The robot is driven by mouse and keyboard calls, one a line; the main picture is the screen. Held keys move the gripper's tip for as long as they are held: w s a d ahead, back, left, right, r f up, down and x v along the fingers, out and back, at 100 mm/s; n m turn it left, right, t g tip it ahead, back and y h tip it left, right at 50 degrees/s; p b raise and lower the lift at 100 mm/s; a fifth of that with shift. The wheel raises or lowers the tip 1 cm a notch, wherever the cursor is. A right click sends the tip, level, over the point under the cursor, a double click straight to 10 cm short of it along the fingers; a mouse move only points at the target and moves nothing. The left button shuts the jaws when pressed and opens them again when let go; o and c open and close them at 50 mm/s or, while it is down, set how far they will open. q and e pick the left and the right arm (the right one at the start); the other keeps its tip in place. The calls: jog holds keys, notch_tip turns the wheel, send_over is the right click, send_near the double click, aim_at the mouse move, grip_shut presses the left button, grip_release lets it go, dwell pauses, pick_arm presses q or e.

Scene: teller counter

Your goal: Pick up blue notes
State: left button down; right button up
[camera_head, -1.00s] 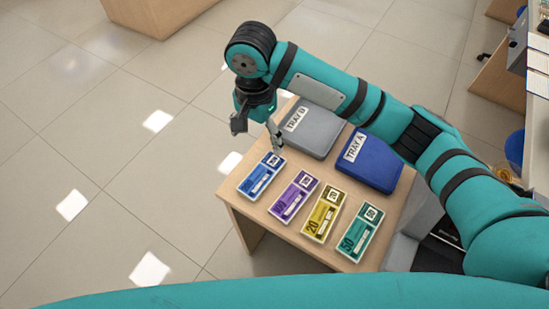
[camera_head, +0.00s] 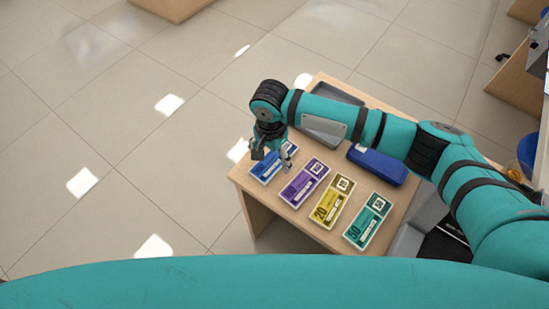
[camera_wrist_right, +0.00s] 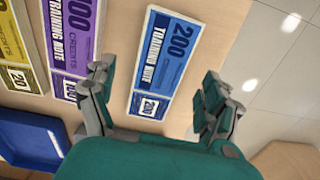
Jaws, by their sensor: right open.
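The blue notes (camera_head: 264,170), a flat bundle marked 200, lie at the left end of a row on the wooden table. My right gripper (camera_head: 273,157) is open over them and partly hides them in the head view. In the right wrist view, the blue notes (camera_wrist_right: 166,62) lie between the spread fingers of my right gripper (camera_wrist_right: 155,82), with a gap on each side. No finger visibly touches them. My left gripper is in neither view.
Purple notes (camera_head: 305,183) lie right beside the blue ones, then yellow notes (camera_head: 333,202) and green notes (camera_head: 367,221). A grey tray (camera_head: 322,130) and a blue tray (camera_head: 378,164) sit behind. Open floor lies left of the table (camera_head: 318,238).

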aim_at(274, 160)
notch_tip(274, 160, down, 2)
jog(key=shift+f, duration=0.25)
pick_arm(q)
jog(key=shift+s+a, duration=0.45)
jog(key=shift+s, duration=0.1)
pick_arm(e)
jog(key=c, duration=1.3)
jog(key=shift+o, duration=0.2)
